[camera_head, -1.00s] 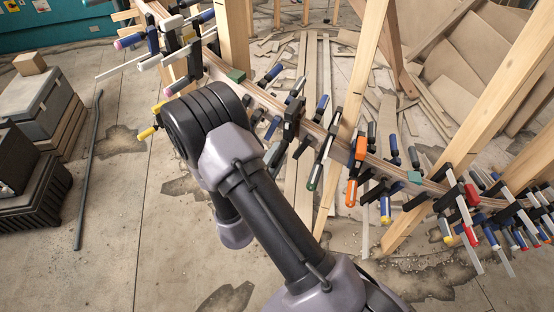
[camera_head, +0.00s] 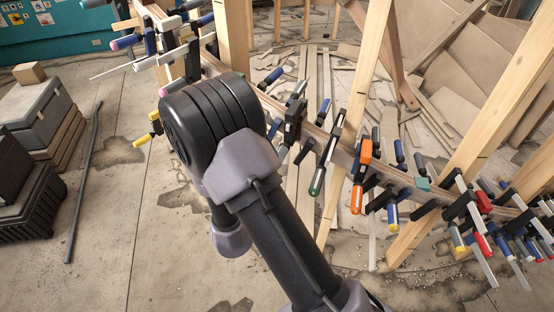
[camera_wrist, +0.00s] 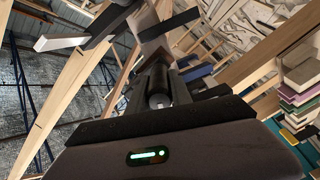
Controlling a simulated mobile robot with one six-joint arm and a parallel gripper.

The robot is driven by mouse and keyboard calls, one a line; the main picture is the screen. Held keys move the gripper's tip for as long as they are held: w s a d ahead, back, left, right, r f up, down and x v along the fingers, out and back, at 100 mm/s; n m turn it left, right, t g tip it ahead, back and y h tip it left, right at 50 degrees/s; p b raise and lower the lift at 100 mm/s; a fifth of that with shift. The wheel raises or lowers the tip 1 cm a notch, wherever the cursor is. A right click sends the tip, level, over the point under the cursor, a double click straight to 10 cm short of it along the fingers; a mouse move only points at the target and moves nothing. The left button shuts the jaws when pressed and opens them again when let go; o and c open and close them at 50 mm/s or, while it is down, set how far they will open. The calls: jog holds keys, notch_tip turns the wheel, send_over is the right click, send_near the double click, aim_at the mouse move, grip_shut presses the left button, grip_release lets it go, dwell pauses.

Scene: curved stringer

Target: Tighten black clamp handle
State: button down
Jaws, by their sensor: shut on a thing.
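In the wrist view a black clamp handle (camera_wrist: 159,88) stands end-on in the middle, in front of my gripper (camera_wrist: 160,76). My gripper is shut on this handle; its fingers are dark and hard to tell from the clamp parts. A dark clamp bar and a pale grey bar (camera_wrist: 62,43) cross behind it. In the head view my arm covers the gripper and the held handle. The curved wooden stringer (camera_head: 397,177) runs from upper left to lower right, lined with several clamps. One clamp with an orange handle (camera_head: 361,163) hangs near its middle.
Upright wooden posts (camera_head: 363,75) stand along the stringer, close to the clamps. Grey cases (camera_head: 36,115) and a black crate (camera_head: 32,205) stand at the left, near a dark rod (camera_head: 82,185) on the floor. The concrete floor (camera_head: 125,235) between them and my arm is mostly clear.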

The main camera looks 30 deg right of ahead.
jog(key=m, duration=0.5)
jog(key=shift+m, duration=0.3)
jog(key=m, duration=0.5)
jog(key=shift+s+m, duration=0.1)
jog(key=shift+m, duration=0.6)
jog(key=c, duration=1.1)
grip_release()
jog(key=shift+c, duration=0.2)
jog(key=p+v, duration=0.3)
jog(key=v, duration=1.4)
jog(key=shift+s+p, duration=0.25)
jog(key=shift+p, duration=0.05)
